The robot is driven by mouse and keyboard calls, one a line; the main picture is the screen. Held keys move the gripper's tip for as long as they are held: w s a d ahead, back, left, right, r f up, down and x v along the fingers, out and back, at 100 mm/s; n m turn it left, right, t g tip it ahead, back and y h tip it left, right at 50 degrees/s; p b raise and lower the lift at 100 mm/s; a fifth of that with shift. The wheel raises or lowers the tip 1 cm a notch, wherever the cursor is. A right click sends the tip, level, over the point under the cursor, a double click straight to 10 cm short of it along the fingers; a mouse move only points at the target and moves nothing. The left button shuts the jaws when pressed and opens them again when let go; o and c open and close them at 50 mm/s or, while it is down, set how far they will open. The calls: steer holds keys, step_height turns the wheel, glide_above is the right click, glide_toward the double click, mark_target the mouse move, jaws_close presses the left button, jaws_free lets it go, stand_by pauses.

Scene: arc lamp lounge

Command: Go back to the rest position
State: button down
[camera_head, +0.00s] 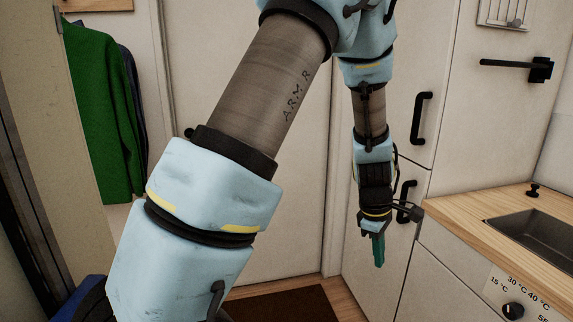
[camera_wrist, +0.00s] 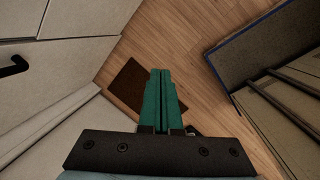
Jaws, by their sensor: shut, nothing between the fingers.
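My gripper (camera_head: 377,250) hangs straight down at the end of my arm, in front of the pale cabinet front in the head view. Its green fingers are together with nothing between them. In the wrist view the gripper (camera_wrist: 161,72) shows its two green fingers side by side, pointing over the wooden floor and a dark mat. My arm's upper links cover much of the middle of the head view.
A wooden counter (camera_head: 455,212) with a sink (camera_head: 535,225) stands at right, with a dial below. Black handles (camera_head: 422,118) stick out from the cabinet doors. A green garment (camera_head: 98,110) hangs at left. A dark mat (camera_head: 285,305) lies on the wooden floor (camera_wrist: 160,40).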

steer(key=a+r+m, duration=0.2)
steer(key=a+m, duration=0.1)
steer(key=a, duration=0.7)
steer(key=s+a+r+m+y, duration=0.1)
steer(key=a+r+m, duration=0.2)
steer(key=a, duration=0.7)
steer(key=s+a+r+m+t+y, duration=0.1)
steer(key=a+r+m, duration=0.2)
steer(key=a, duration=0.8)
steer(key=shift+s+r+m, duration=0.15)
steer(key=shift+r+m, duration=0.1)
steer(key=shift+m, duration=0.45)
